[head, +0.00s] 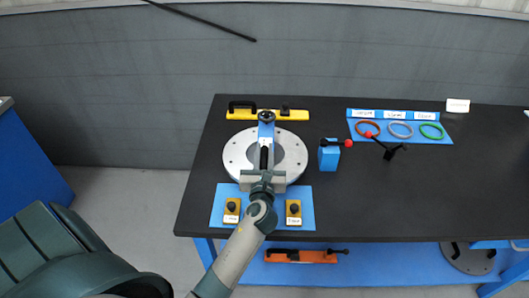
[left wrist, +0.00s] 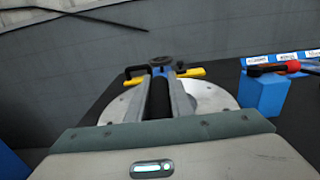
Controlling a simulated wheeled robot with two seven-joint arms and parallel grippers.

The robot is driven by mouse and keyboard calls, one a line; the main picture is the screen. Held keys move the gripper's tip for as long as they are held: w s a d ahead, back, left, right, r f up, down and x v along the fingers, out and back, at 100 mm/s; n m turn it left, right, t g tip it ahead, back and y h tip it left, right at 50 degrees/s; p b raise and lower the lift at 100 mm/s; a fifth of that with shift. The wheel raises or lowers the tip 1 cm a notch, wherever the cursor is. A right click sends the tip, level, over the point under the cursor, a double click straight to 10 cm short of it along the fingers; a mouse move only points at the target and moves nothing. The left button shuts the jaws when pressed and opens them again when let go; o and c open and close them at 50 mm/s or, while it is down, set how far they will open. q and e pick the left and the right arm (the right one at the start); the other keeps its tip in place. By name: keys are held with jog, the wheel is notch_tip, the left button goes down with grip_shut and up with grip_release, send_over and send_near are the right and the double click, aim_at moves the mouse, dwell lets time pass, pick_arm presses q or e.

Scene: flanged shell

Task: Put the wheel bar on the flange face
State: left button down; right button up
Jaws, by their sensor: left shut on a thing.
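The wheel bar (head: 266,131) is a blue bar with a dark round wheel at its far end and a black grip at its near end. My left gripper (head: 264,170) is shut on the black grip. In the left wrist view, the black grip of the wheel bar (left wrist: 159,98) lies between the fingers of the left gripper (left wrist: 161,88). The flange (head: 236,160) is a pale grey disc with bolt holes, lying under the bar and gripper. The bar reaches over its back edge; I cannot tell whether they touch. My right gripper is not in view.
A yellow bar (head: 294,115) lies just behind the flange. A blue block (head: 329,157) with a red-knobbed lever stands at right. Two yellow knobbed blocks sit on a blue mat (head: 265,222) in front. Coloured rings lie back right on a blue board (head: 356,112).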

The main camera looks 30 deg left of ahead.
pick_arm(q)
jog(key=shift+f+b, duration=0.5)
jog(key=shift+f, duration=0.2)
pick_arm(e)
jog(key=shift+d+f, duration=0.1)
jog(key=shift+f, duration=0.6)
pick_arm(q)
jog(key=c, duration=1.5)
grip_release()
jog(key=shift+s+f, duration=0.1)
jog(key=shift+f, duration=0.1)
jog(key=shift+s+d, duration=0.15)
jog(key=b+v, duration=0.1)
jog(key=v, duration=0.6)
jog(key=shift+s+d+b, duration=0.2)
jog(key=shift+s+b, duration=0.05)
jog(key=shift+b, duration=0.05)
jog(key=shift+b+v, duration=0.95)
jog(key=shift+v, duration=3.75)
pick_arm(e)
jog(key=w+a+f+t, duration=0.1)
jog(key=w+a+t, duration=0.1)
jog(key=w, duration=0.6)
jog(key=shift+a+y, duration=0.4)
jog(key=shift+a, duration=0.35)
